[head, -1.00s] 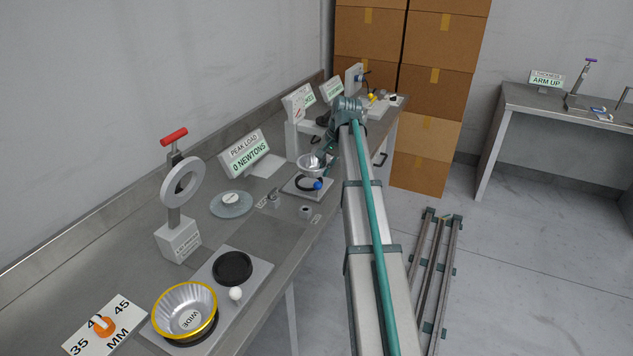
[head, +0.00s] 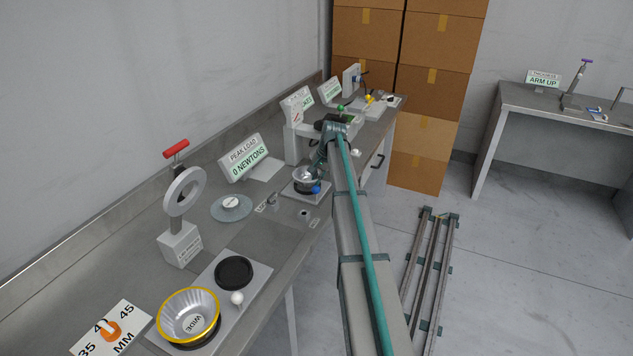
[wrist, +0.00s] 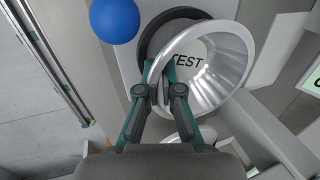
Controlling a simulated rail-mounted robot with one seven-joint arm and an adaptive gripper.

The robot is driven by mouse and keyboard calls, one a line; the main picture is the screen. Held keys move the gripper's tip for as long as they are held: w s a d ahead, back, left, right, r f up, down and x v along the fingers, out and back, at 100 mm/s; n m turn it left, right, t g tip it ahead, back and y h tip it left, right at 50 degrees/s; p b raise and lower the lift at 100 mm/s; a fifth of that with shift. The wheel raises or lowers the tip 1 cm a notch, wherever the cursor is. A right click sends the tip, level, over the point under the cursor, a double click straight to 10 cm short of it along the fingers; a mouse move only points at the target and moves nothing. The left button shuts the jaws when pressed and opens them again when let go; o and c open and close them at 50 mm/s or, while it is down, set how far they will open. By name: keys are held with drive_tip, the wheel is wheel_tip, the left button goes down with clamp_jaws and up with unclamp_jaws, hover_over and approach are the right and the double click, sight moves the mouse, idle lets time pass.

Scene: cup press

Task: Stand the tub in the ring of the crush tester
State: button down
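The tub is a silver flared cup marked TEST. In the wrist view the tub (wrist: 232,62) has its near wall between my gripper's fingers (wrist: 161,72), which look closed on it. The black ring (wrist: 152,42) shows behind the tub's left side, partly hidden. In the head view the tub (head: 306,174) is right over the ring (head: 304,189) on the crush tester's plate (head: 293,193). My gripper (head: 317,168) is at the tub's right side. I cannot tell whether the tub's base is fully inside the ring or slightly raised.
A blue ball (head: 316,189) is at the plate's front edge, and near the ring in the wrist view (wrist: 115,20). A PEAK LOAD sign (head: 245,158) reads 0 newtons. A yellow-rimmed WIDE tub (head: 188,316) stands at front left. Small metal pieces (head: 304,214) lie nearby.

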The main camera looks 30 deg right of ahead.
drive_tip(key=shift+f, duration=0.8)
drive_tip(key=shift+f, duration=0.1)
drive_tip(key=c, duration=1.3)
unclamp_jaws()
drive_tip(key=b+v, duration=0.2)
drive_tip(key=v, duration=1)
